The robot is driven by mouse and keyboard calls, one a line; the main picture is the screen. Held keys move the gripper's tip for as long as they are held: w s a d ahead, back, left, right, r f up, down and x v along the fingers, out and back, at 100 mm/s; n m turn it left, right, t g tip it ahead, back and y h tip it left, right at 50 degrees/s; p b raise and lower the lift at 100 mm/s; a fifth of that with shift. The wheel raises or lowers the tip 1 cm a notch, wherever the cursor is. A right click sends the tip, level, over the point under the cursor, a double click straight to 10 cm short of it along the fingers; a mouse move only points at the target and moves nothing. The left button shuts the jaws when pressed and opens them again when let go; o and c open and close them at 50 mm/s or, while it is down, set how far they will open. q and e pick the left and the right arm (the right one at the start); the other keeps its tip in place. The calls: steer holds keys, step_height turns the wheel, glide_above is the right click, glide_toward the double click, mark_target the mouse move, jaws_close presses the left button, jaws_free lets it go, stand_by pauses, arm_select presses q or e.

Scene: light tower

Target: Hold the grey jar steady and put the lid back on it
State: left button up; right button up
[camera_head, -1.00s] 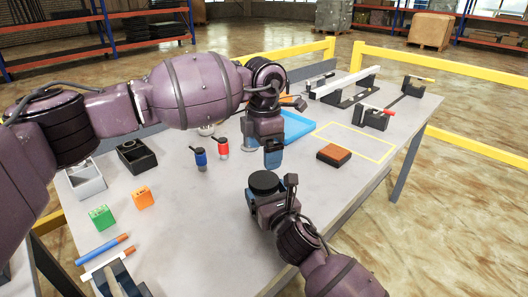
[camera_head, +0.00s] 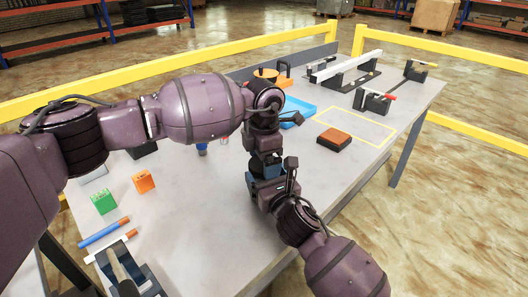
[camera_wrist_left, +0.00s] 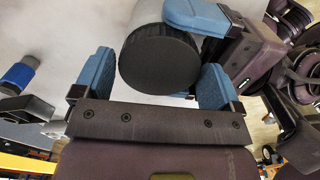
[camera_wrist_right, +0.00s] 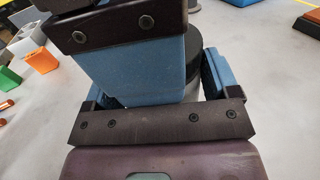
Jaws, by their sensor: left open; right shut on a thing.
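The grey jar (camera_wrist_right: 190,92) stands between the fingers of my right gripper (camera_head: 268,190), which is shut on it. The black lid (camera_wrist_left: 160,58) sits on the jar's top in the left wrist view; whether it is fully seated cannot be told. My left gripper (camera_wrist_left: 152,80) is open just above, with its blue fingers on either side of the lid, apart from it on at least the right side. In the head view my left gripper (camera_head: 265,163) is directly over my right one, and the jar and lid are mostly hidden.
Green (camera_head: 103,201) and orange (camera_head: 144,181) blocks stand at left, near a blue rod (camera_head: 104,233). A blue bottle (camera_head: 202,149) is partly hidden by my left arm. The front middle of the table is clear.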

arm_select(q)
steer(key=shift+f, duration=0.1)
arm_select(e)
steer(key=shift+f, duration=0.15)
arm_select(q)
steer(key=c, duration=0.7)
steer(key=shift+m, duration=1.7)
steer(key=shift+c, duration=0.3)
steer(key=o, duration=0.9)
steer(key=shift+o, duration=0.2)
steer(key=shift+r, duration=2.3)
step_height(320, 180, up, 12)
